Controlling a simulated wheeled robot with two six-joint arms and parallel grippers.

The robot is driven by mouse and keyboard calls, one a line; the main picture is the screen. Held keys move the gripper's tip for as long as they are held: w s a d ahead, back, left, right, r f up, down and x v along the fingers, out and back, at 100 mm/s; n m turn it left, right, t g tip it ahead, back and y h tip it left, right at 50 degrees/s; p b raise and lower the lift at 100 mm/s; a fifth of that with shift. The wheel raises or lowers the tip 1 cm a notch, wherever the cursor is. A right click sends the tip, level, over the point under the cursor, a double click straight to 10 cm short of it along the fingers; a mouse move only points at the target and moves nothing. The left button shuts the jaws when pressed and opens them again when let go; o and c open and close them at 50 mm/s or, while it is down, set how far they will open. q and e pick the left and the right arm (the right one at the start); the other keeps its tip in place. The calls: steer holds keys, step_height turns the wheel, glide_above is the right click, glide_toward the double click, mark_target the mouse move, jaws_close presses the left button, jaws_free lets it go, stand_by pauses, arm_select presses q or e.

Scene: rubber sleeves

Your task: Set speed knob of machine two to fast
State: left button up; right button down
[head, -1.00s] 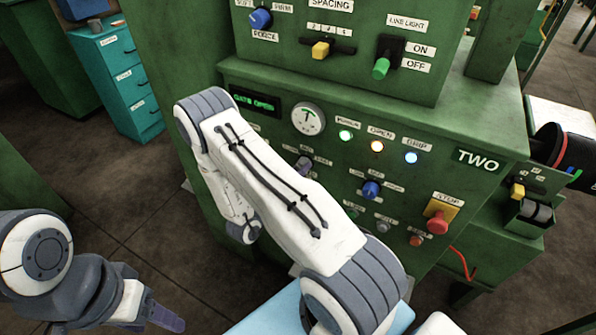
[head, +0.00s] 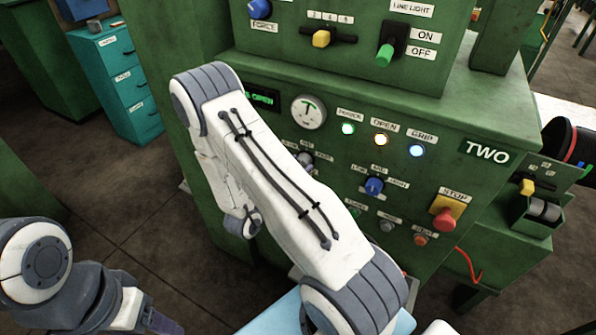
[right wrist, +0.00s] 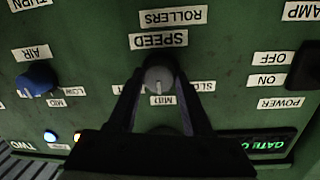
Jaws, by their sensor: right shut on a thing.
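The speed knob (right wrist: 158,80) is a grey round knob under the upside-down SPEED label in the right wrist view. Its light mark faces the MID label; SLOW is to the right in that view, and the opposite label is hidden by a finger. My right gripper (right wrist: 157,92) is shut on the knob, one dark finger on each side. In the head view the speed knob (head: 305,158) shows just past my right arm, on the green machine marked TWO (head: 486,152); the right fingers are hidden there. My left gripper (head: 162,322) is at the lower left, its jaws unclear.
A blue air knob (head: 374,186) and a red stop button (head: 444,219) sit right of the speed knob. The lit GATE OPEN display (right wrist: 271,145) is close to my right gripper. A teal drawer cabinet (head: 118,80) stands at the left, with open floor before it.

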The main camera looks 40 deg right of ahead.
steer(key=shift+s+m+t+y+b, duration=0.15)
steer(key=shift+m+t+b, duration=0.15)
steer(key=shift+m+b, duration=2.05)
steer(key=shift+m+t+y+b, duration=0.15)
steer(key=shift+m+t+b, duration=0.15)
steer(key=shift+m+b, duration=2.05)
steer(key=shift+c, duration=1.7)
jaws_free()
